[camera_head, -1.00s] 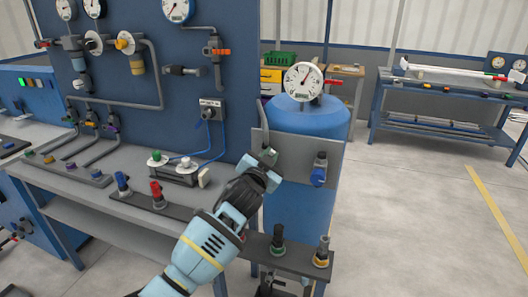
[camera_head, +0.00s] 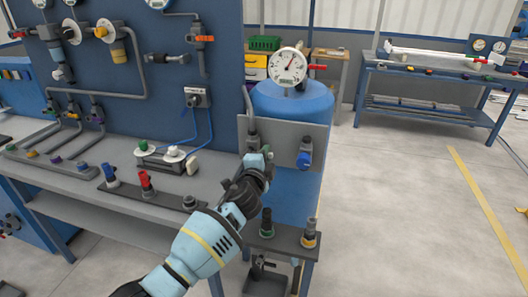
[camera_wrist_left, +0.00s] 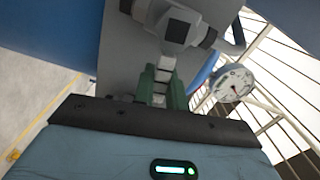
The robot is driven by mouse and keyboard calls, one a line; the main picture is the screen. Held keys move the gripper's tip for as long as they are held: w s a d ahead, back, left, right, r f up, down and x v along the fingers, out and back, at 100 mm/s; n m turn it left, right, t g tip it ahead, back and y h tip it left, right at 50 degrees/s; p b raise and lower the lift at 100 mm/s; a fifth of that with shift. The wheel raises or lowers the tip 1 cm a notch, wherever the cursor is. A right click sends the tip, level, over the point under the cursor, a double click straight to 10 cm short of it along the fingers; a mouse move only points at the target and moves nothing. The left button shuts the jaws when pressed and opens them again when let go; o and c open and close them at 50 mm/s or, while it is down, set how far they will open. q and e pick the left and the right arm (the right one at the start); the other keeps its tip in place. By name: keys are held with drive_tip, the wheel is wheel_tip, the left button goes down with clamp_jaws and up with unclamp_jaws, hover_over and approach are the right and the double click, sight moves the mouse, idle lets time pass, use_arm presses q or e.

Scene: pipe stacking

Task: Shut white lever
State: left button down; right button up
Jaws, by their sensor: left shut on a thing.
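The white lever (camera_wrist_left: 166,62) shows in the left wrist view as a pale, narrow bar below a grey valve body (camera_wrist_left: 178,28). The green fingers of my left gripper (camera_wrist_left: 161,88) lie on both sides of the bar and are shut on it. In the head view my left gripper (camera_head: 258,167) is at the valve on the left of the grey panel, below the bent pipe. The lever is largely hidden there by the gripper. My right gripper is not in view.
A valve with a blue handle (camera_head: 304,158) is close by on the same grey panel (camera_head: 284,132). A blue tank (camera_head: 300,100) with a white gauge (camera_head: 288,67) stands behind it. Green (camera_head: 266,222) and yellow (camera_head: 309,234) fittings stand below. The floor at right is clear.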

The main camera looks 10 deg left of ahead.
use_arm(q)
drive_tip(key=shift+f+m, duration=0.5)
drive_tip(key=shift+m, duration=0.5)
drive_tip(key=shift+f, duration=0.1)
drive_tip(key=c, duration=1.4)
unclamp_jaws()
drive_tip(key=shift+c, duration=0.2)
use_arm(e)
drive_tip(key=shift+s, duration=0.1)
use_arm(q)
drive_tip(key=s+p, duration=0.1)
drive_tip(key=s, duration=0.6)
drive_tip(key=shift+s, duration=0.4)
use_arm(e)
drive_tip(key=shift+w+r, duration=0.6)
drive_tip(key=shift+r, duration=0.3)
use_arm(q)
drive_tip(key=shift+a, duration=0.1)
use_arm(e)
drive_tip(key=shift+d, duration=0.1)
